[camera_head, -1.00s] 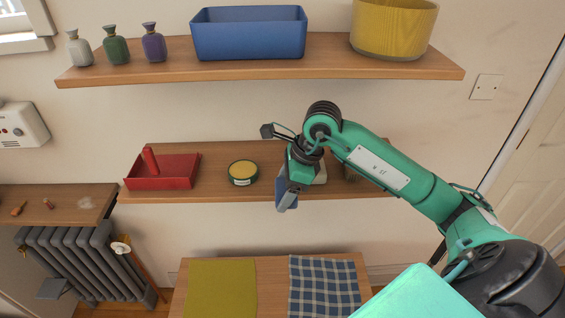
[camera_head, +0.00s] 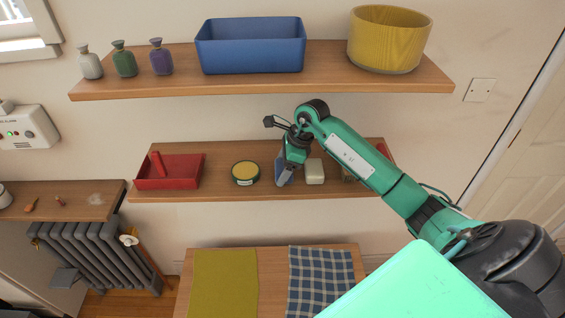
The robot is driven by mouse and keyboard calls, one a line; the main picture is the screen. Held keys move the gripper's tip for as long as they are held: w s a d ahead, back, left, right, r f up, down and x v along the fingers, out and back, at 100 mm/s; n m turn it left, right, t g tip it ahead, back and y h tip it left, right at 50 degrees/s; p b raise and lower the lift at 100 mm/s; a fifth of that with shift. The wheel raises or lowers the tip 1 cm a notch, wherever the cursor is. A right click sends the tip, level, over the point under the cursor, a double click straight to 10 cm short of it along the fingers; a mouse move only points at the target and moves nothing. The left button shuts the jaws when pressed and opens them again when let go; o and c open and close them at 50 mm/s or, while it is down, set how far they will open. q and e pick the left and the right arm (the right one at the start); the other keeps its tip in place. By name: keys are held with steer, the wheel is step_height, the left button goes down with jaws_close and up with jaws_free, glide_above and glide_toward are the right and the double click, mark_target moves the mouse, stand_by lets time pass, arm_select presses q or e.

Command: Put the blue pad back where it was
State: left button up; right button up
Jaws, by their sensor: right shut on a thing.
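The blue pad (camera_head: 280,168) is held tilted on edge in my right gripper (camera_head: 287,175), at the lower wall shelf (camera_head: 225,190). The gripper is shut on the pad and hides part of it. The pad is between a round tin with a yellow top (camera_head: 245,173) on its left and a pale block (camera_head: 315,172) on its right. I cannot tell whether the pad touches the shelf. My left gripper is not in view.
A red tray (camera_head: 170,178) stands at the lower shelf's left end. My right arm partly hides a brush-like thing (camera_head: 348,174) at the right. Above, the upper shelf (camera_head: 200,86) holds a blue bin (camera_head: 250,50), a yellow tub (camera_head: 388,40) and small bottles.

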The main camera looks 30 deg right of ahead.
steer(key=shift+f+b, duration=0.25)
steer(key=shift+b, duration=0.05)
steer(key=o, duration=0.9)
steer(key=shift+o, duration=0.2)
steer(key=shift+r, duration=0.1)
steer(key=shift+r, duration=0.15)
steer(key=b+v, duration=0.2)
steer(key=v, duration=0.2)
steer(key=shift+d+b, duration=0.15)
steer(key=shift+b, duration=0.15)
steer(key=s+d+b, duration=0.1)
steer(key=s+d, duration=0.1)
steer(key=d, duration=0.1)
steer(key=s+d+b, duration=0.2)
steer(key=d, duration=0.1)
steer(key=s+d+b, duration=0.2)
steer(key=d, duration=0.1)
steer(key=shift+d+r, duration=0.15)
steer(key=shift+r, duration=0.05)
steer(key=shift+s+d+r, duration=0.15)
steer(key=shift+s+d, duration=0.05)
steer(key=shift+d, duration=0.25)
